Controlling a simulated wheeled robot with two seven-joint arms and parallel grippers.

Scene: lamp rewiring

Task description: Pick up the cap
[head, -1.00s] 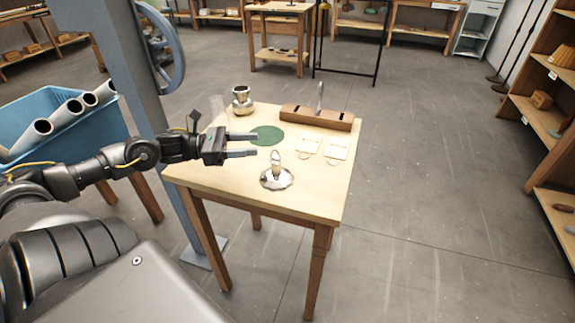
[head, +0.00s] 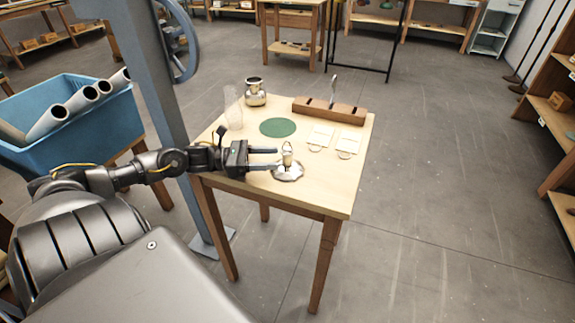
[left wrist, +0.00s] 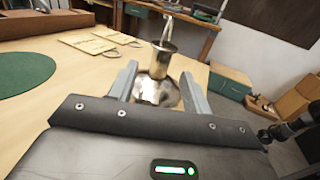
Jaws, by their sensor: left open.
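The piece that I take for the cap (head: 289,172) stands on the wooden table near its front edge. It has a shiny silver scalloped base, a brass socket and a thin loop on top. My left gripper (head: 276,159) reaches in from the left, open, with its fingertips at the cap. In the left wrist view the cap (left wrist: 160,64) shows upright between the two open fingers (left wrist: 159,82). I cannot tell whether either finger touches it. My right gripper is not in view.
The table (head: 325,188) also holds a green round mat (head: 278,127), a metal jar (head: 255,96), a clear glass cylinder (head: 233,108), a wooden block (head: 329,110) and two pale tagged cards (head: 321,135). A blue bin (head: 85,125) of tubes stands left, beside a grey post (head: 160,80).

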